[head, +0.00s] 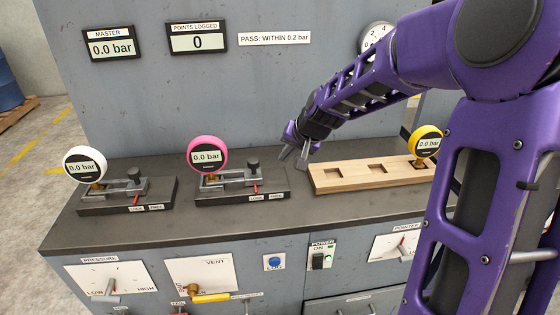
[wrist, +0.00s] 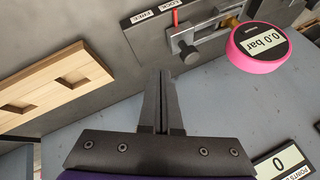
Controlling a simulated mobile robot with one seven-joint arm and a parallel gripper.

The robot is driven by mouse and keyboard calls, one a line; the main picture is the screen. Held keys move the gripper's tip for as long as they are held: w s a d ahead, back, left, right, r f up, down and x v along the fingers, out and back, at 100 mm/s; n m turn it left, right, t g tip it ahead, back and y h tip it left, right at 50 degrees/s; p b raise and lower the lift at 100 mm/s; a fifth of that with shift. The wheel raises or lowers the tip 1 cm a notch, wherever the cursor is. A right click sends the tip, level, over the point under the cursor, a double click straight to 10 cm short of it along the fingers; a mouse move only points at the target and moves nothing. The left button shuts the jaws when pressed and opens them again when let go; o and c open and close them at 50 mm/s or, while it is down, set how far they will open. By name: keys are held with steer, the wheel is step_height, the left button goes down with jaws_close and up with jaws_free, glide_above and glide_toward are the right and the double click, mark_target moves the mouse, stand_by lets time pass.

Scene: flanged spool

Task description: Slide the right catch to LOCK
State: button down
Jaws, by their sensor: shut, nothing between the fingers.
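The right fixture holds a pink round gauge (head: 207,155) reading 0.0 bar. Its catch has a dark knob (head: 253,164) on a grey slide and a red pointer (head: 255,188). The pointer stands by the LOCK label (head: 257,198), with the FREE label (head: 276,196) to its right. The wrist view shows the knob (wrist: 189,54) and the red pointer (wrist: 176,17) upside down, the pointer beside LOCK. My gripper (head: 302,160) is shut and empty, to the right of the knob and apart from it. Its fingers (wrist: 160,100) are together in the wrist view.
A left fixture (head: 128,195) carries a white gauge (head: 85,166) and a similar catch. A wooden block (head: 350,178) with square recesses lies to the right, with a yellow gauge (head: 426,141) at its right end. A grey panel with displays (head: 197,38) stands behind the bench.

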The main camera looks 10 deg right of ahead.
steer(key=shift+v, duration=1.85)
